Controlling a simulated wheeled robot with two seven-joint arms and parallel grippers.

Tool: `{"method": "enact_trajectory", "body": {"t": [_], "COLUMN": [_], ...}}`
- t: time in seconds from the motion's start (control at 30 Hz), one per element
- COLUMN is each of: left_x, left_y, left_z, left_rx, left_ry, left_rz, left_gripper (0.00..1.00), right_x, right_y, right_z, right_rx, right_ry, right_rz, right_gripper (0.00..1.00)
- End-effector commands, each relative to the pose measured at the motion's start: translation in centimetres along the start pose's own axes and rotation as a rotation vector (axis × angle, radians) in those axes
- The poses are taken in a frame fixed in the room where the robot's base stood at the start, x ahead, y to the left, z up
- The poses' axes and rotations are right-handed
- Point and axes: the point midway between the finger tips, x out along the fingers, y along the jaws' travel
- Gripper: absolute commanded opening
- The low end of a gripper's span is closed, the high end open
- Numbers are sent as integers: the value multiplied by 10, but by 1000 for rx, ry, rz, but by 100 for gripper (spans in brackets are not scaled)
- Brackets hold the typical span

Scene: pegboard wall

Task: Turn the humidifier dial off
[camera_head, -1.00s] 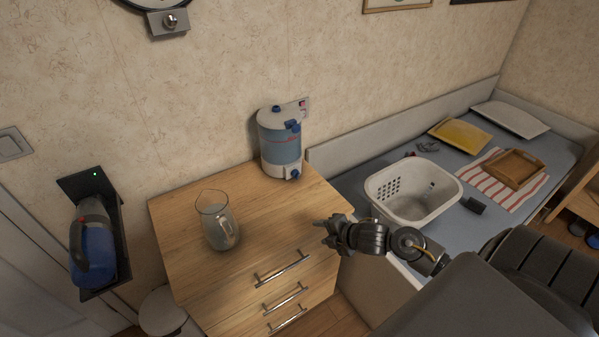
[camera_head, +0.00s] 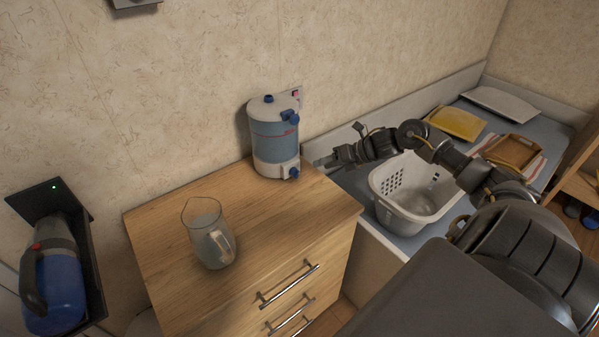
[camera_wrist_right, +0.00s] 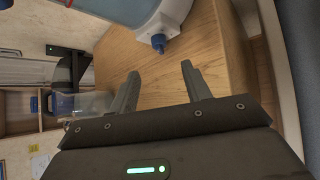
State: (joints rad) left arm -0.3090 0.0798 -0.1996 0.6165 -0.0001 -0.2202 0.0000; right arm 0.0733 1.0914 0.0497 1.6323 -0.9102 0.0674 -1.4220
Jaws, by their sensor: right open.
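The humidifier (camera_head: 273,140) is a white and blue tank standing upright at the back right of the wooden dresser (camera_head: 190,195), against the wall. Its blue dial (camera_head: 293,172) sits low on the front right. In the right wrist view, the dial (camera_wrist_right: 158,43) shows beyond the fingertips, at the top middle. My right gripper (camera_head: 322,163) is to the right of the dial, close to it but apart. In the right wrist view, its two fingers (camera_wrist_right: 160,80) are spread with nothing between them. My left gripper is not in view.
A glass pitcher (camera_head: 208,235) stands on the dresser, front left of the humidifier. A white laundry basket (camera_head: 413,210) is on the bed beside the dresser, below my right arm. A blue jug-like device (camera_head: 52,285) sits in a black wall holder at left. The dresser top between is clear.

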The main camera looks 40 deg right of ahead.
Motion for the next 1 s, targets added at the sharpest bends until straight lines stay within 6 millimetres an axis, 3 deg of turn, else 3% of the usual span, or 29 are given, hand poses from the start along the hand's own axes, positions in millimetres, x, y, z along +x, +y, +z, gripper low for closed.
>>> {"method": "enact_trajectory", "body": {"t": [0.17,0.5,0.7,0.97,1.0], "left_x": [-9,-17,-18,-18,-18], "left_y": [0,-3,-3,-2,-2], "left_z": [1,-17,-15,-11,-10], "left_rx": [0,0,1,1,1], "left_ry": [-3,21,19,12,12], "left_rz": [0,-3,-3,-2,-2], "left_gripper": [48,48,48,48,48], "right_x": [31,88,100,101,101], "right_y": [4,4,4,3,3], "right_z": [2,1,1,0,0], "right_rx": [5,2,-1,-2,-2], "right_ry": [-3,1,2,2,2], "right_rz": [6,4,4,3,3], "right_gripper": [48,48,48,48,43]}}
